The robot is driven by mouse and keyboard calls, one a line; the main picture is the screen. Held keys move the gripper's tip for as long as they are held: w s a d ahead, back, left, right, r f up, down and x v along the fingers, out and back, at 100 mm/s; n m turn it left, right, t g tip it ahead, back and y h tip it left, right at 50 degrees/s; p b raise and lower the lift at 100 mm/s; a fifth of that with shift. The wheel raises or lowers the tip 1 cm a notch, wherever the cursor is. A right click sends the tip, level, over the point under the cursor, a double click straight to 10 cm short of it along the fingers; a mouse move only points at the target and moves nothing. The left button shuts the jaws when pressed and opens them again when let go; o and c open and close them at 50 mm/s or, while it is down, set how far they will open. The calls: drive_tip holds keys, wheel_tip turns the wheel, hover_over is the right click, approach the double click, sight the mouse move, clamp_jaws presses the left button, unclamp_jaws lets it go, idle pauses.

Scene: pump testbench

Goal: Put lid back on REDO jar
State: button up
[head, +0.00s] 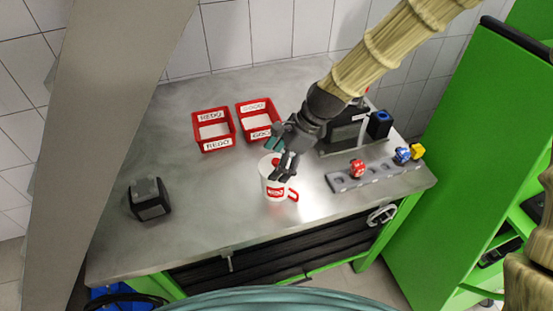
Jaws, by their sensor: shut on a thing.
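A white jar (273,187) with a red label and a red handle on its right side stands on the metal bench, near the middle front. The label is too small to read with certainty. My gripper (281,170) is right over the jar's top, reaching down from the upper right. The lid is at the jar's mouth. The fingers hide part of it, so I cannot tell whether it is seated or slightly above the rim.
Two red bins (213,144) (270,134), labelled REDO and GOOD, stand behind. A dark machine (345,131) stands right of my gripper. A grey rack (375,175) carries red, blue and yellow parts. A black block (149,199) sits at left; bench between is clear.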

drive_tip(key=o, duration=0.6)
idle(0.3)
drive_tip(key=shift+r+p, duration=3.3)
drive_tip(key=shift+r, duration=0.25)
clamp_jaws()
drive_tip(key=shift+f+b, duration=0.9)
drive_tip(key=shift+f, duration=1.3)
